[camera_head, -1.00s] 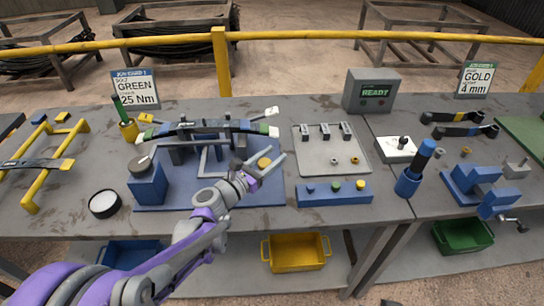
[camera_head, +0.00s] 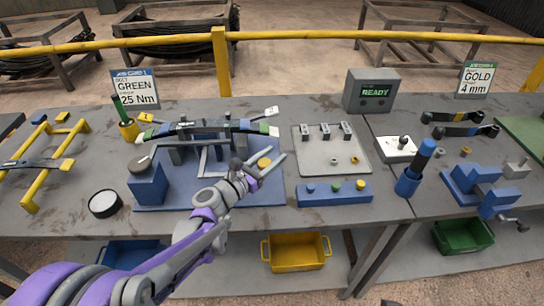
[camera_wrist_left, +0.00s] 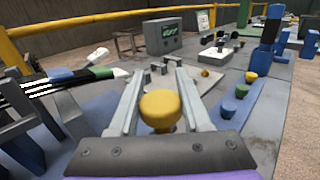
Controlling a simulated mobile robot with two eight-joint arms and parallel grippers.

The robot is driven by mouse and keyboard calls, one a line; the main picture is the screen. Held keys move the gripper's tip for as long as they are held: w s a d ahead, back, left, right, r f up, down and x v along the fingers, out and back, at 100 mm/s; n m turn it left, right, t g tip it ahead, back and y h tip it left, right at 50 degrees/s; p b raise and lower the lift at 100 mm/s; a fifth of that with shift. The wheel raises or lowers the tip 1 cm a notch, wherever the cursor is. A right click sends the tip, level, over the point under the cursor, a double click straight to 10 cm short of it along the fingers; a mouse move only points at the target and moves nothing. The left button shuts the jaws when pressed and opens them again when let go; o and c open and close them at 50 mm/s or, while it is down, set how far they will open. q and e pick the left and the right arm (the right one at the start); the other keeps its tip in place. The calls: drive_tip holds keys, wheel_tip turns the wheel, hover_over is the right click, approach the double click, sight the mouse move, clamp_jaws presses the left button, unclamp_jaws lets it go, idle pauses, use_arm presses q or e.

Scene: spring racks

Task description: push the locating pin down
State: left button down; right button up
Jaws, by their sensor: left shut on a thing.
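The locating pin shows as a round yellow knob (camera_head: 264,163) on the blue fixture plate (camera_head: 170,201), at its right part. In the left wrist view the knob (camera_wrist_left: 160,108) sits between the two grey fingers, near their base. My left gripper (camera_head: 268,160) is low over the plate and shut on this pin. The pin's shaft is mostly hidden under the knob.
A curved leaf spring (camera_head: 208,127) lies across the fixture behind my gripper. A blue button box (camera_head: 334,195) stands close to the right. A grey tray (camera_head: 325,163) and the READY display box (camera_head: 371,91) are farther back.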

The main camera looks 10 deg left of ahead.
use_arm(q)
wheel_tip(320, 180, down, 4)
drive_tip(key=b, duration=0.3)
drive_tip(key=shift+f, duration=0.2)
drive_tip(key=shift+r, duration=0.1)
drive_tip(key=shift+c, duration=1.8)
unclamp_jaws()
drive_tip(key=v, duration=1)
drive_tip(key=shift+s+a, duration=0.15)
drive_tip(key=shift+s, duration=0.25)
